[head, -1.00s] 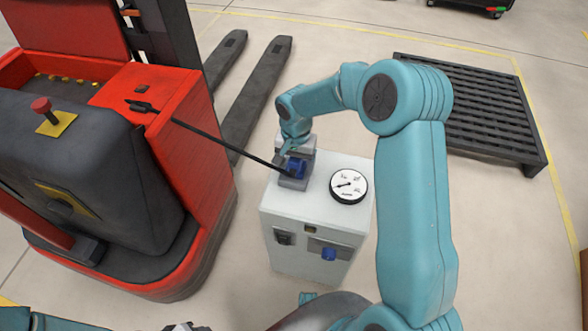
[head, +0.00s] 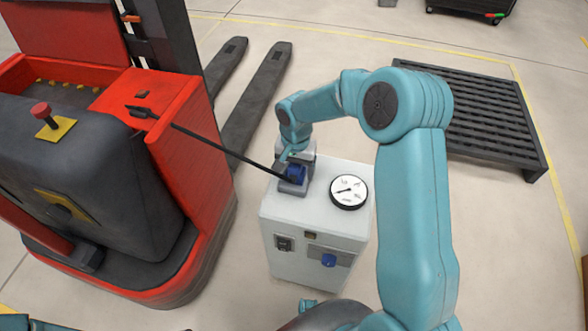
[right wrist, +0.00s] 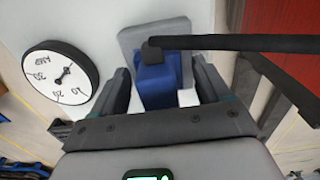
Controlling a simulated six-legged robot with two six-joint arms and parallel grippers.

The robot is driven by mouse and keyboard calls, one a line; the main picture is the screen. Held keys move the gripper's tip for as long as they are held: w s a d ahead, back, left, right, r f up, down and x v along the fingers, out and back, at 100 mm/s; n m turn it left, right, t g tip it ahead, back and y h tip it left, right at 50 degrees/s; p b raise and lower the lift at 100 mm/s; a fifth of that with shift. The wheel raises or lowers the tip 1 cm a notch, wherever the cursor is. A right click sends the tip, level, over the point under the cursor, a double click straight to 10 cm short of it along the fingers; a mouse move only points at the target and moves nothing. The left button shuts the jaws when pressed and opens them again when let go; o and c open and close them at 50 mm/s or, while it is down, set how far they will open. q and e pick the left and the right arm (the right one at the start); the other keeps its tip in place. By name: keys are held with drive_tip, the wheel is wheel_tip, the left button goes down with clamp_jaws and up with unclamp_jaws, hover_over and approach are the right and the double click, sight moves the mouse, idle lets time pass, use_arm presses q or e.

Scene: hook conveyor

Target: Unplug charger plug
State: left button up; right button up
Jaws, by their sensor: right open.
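The blue charger plug (head: 297,172) sits at a grey socket block (head: 293,188) on top of the white charger cabinet (head: 312,215). A black cable (head: 215,142) runs from it to the red truck. My right gripper (head: 291,164) is down at the plug, partly hiding it in the head view. In the right wrist view the blue plug (right wrist: 158,82) stands between the two dark fingers of my open gripper (right wrist: 161,88), with a visible gap at the right finger. Contact on the left side is unclear. My left gripper is out of view.
The red pallet truck (head: 170,170) with dark forks (head: 260,95) stands to the left. A round gauge (head: 348,191) lies right of the plug on the cabinet, also in the right wrist view (right wrist: 60,72). A dark pallet (head: 490,115) lies on the floor at right.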

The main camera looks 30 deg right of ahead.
idle(0.4)
drive_tip(key=c, duration=1.4)
drive_tip(key=shift+r+p, duration=1.75)
drive_tip(key=shift+r, duration=1.25)
